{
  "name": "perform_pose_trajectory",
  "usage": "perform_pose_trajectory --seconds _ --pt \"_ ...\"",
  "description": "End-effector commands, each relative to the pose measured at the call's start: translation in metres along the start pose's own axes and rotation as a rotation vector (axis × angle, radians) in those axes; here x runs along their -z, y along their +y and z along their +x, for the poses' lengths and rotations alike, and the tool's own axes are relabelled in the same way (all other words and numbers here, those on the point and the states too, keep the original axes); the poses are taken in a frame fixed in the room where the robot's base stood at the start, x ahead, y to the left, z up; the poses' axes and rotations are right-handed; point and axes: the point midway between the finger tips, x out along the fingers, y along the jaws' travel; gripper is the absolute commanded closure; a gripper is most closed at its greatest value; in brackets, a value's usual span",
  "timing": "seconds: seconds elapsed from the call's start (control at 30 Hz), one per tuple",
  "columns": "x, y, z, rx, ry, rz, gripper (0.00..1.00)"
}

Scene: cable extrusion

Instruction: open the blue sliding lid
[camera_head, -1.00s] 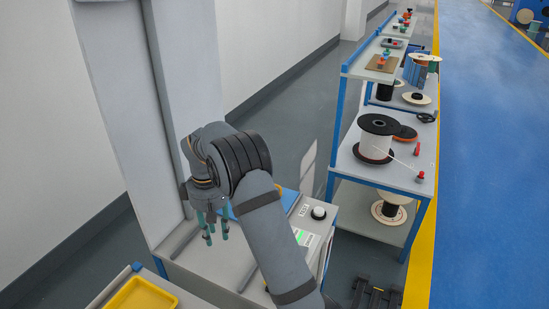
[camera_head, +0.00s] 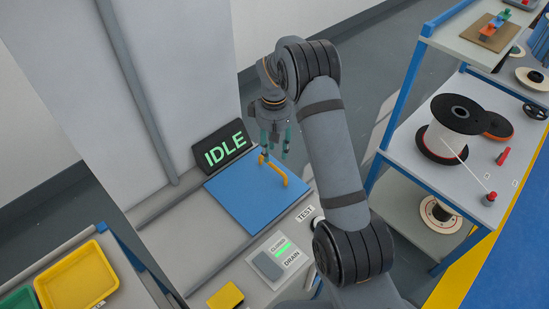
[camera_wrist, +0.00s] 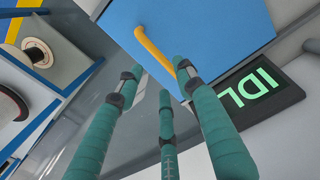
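The blue sliding lid (camera_head: 240,205) lies flat and closed-looking on the grey bench unit, with a yellow bar handle (camera_head: 283,174) near its right edge. In the wrist view, the lid (camera_wrist: 215,25) fills the top and its handle (camera_wrist: 152,48) shows just beyond the fingertips. My gripper (camera_head: 275,143) is above the lid's back right corner, beside the handle in the picture. Its three teal fingers are spread and empty in the wrist view (camera_wrist: 158,82). The handle appears near the fingertips but not held; the exact gap cannot be told.
A dark display reading IDLE (camera_head: 224,146) stands behind the lid. A panel with a green light (camera_head: 283,248) and a TEST label are in front. A shelf with spools (camera_head: 452,128) is at right.

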Motion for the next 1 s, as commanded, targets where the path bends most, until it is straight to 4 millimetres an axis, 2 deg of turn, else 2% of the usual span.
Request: perform_pose_trajectory --seconds 0.2,0.33,0.67,1.0 --pt "0.0 0.0 0.034 0.001 -0.002 0.0 0.63" --pt "0.0 0.0 0.045 0.0 -0.001 0.0 0.63" --pt "0.001 0.0 0.05 -0.001 0.001 0.001 0.63" --pt "0.0 0.001 0.05 -0.001 0.001 0.001 0.82"
